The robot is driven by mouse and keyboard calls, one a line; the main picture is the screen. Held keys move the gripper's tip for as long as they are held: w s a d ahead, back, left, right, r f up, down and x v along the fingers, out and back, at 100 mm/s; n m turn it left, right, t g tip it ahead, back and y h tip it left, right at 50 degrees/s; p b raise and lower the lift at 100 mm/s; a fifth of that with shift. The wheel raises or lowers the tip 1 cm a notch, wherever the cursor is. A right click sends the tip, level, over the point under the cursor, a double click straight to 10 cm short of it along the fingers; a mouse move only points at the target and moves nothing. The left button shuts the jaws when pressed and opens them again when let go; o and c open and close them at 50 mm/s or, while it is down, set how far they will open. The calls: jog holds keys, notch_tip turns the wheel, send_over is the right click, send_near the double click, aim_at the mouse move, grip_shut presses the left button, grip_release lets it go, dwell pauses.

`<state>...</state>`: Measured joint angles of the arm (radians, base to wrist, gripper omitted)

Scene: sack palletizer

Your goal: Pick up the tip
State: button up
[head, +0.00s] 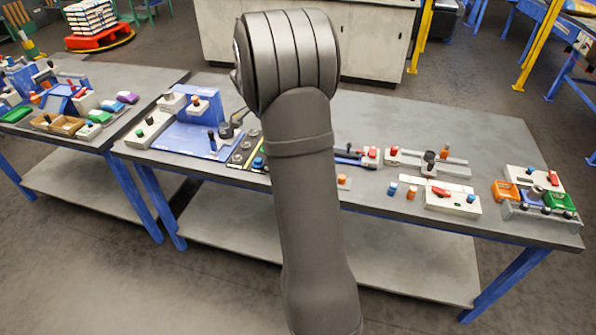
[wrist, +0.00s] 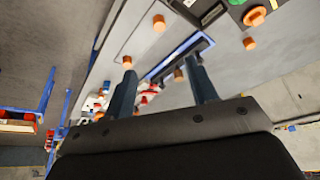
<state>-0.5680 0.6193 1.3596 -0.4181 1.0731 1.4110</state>
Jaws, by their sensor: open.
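My gripper (wrist: 162,66) is open in the wrist view, its two dark fingers apart above the grey table. Nothing is held between them. Several small orange pieces lie on the table; which one is the tip I cannot tell. One orange piece (wrist: 178,75) shows between the fingers, beside a blue-edged dark bar. Another orange piece (wrist: 127,61) is close to the left fingertip, and a third orange piece (wrist: 159,22) lies farther up. In the head view, an orange piece (head: 411,193) stands beside a blue piece (head: 392,189). My gripper is hidden behind my arm there.
The grey bench (head: 480,150) holds a white block with buttons (head: 453,201), a grey fixture at the right end (head: 540,213), and a blue plate (head: 185,140) at left. A second bench (head: 85,150) stands farther left. Bare bench top shows toward the back right.

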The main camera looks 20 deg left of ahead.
jog(key=x, duration=1.7)
jog(key=shift+a+f, duration=0.1)
jog(key=shift+f, duration=0.05)
jog(key=c, duration=1)
